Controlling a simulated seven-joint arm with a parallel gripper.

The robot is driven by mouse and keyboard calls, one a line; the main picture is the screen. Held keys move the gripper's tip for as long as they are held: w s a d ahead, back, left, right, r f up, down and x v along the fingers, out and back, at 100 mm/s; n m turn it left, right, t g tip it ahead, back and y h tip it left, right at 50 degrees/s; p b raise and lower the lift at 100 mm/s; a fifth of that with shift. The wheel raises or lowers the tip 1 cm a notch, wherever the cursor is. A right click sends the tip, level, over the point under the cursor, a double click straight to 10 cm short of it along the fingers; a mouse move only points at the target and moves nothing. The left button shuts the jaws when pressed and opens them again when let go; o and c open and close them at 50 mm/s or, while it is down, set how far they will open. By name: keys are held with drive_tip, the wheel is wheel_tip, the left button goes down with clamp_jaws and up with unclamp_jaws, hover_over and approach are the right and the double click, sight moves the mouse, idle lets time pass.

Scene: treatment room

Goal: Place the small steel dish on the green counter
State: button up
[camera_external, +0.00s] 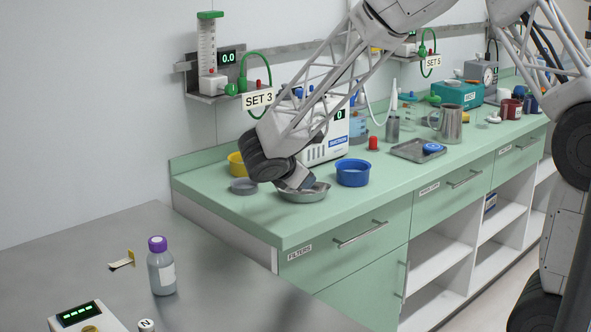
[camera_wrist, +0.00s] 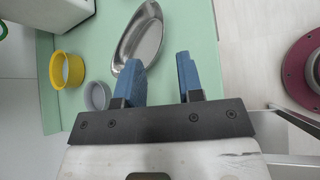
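The small steel dish (camera_external: 303,194) is an oval, shallow metal dish. It appears to rest on the green counter (camera_external: 255,222), near the counter's left end. In the wrist view the dish (camera_wrist: 150,32) shows at the top, partly covered by the left blue finger. I cannot tell whether a finger touches the dish.
A blue bowl (camera_external: 353,173) stands just right of the dish. A yellow bowl (camera_external: 237,164) and a small grey bowl (camera_external: 243,187) stand to its left. A white device (camera_external: 325,143) is behind. A metal tray (camera_external: 417,150) lies farther right. The counter's front edge is close.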

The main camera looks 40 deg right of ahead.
drive_tip(key=s+r+m+y, duration=0.3)
drive_tip(key=s+r+m, duration=0.2)
drive_tip(key=s, duration=0.7)
drive_tip(key=s+r+m+y, duration=0.4)
drive_tip(key=s+r+m, duration=0.1)
drive_tip(key=s, duration=0.8)
drive_tip(key=s+r+m+y, duration=0.4)
drive_tip(key=s+r+m, duration=0.1)
drive_tip(key=s, duration=0.8)
drive_tip(key=shift+a+m, duration=0.15)
drive_tip(key=shift+m, duration=0.45)
